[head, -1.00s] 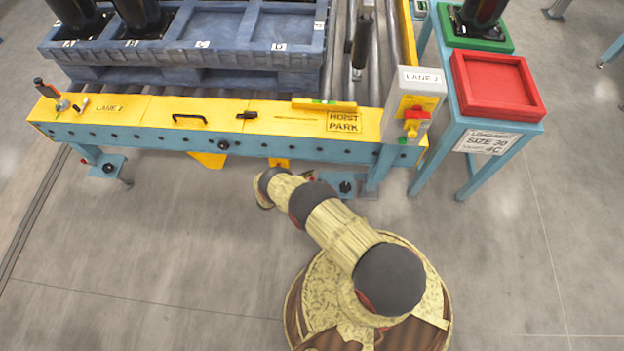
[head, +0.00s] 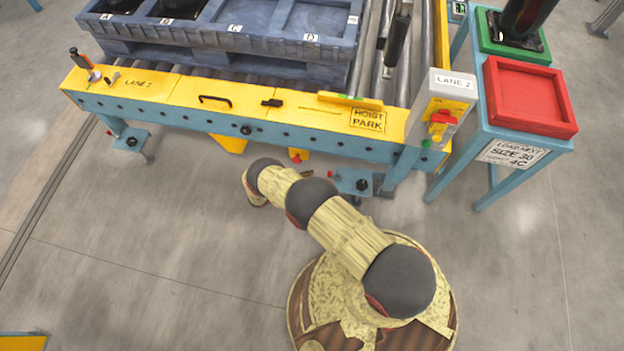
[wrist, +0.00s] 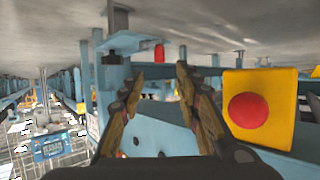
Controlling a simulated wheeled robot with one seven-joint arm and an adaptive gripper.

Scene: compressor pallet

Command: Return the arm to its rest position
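In the wrist view my gripper (wrist: 160,85) shows two fingers standing apart with a gap between them and nothing held. Blue frame parts show beyond the gap, and a yellow box with a round red button (wrist: 248,110) is to the right of the fingers. In the head view my arm is folded low in front of the conveyor, with its far end near the floor below the yellow edge. The gripper's fingers are hidden there.
The conveyor's yellow front rail (head: 230,103) runs across above the arm. A blue pallet (head: 235,40) rests on the rollers. At right, a control post (head: 440,105) and a stand with a red tray (head: 528,95) and green tray (head: 490,45). The floor (head: 150,240) at left is clear.

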